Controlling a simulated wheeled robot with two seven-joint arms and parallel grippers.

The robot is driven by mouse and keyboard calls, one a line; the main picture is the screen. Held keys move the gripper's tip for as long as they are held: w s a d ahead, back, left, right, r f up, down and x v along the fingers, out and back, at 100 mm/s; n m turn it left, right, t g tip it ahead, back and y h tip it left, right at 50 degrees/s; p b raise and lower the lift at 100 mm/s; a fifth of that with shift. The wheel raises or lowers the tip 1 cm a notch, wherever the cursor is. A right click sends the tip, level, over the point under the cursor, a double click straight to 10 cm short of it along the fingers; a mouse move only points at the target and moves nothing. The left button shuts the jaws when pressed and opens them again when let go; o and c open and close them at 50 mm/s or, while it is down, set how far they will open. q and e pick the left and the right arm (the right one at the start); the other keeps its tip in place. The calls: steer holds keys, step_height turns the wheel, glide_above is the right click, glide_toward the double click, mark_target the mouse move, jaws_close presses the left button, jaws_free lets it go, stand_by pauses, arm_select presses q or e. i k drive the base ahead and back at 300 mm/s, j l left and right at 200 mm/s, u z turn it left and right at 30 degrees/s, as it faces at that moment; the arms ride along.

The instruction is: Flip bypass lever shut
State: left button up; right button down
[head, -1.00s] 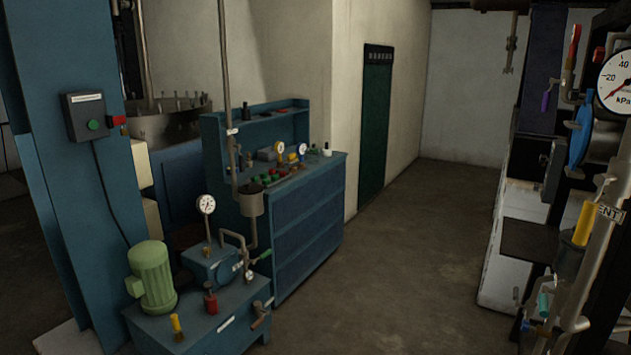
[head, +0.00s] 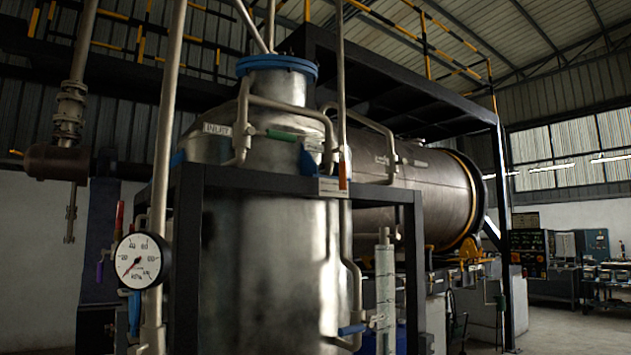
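Several coloured valve levers show on the pipework around a steel condenser vessel (head: 265,250). A green lever (head: 282,135) lies on the pipe near the top, beside a label reading INLET (head: 217,129). An orange lever (head: 343,178) points up and down at the vessel's right, near a small label too small to read. A blue lever (head: 352,329) lies roughly level low on the right. I cannot tell which is the bypass lever. Neither gripper is in view.
A dark frame (head: 187,270) surrounds the vessel. A round kPa gauge (head: 141,261) sits on a pipe at the left. A large horizontal drum (head: 420,200) lies behind. Open floor (head: 570,335) shows at the lower right, before benches and a control panel (head: 528,254).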

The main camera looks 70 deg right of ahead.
mark_target(343, 176)
steer(key=z, duration=2.35)
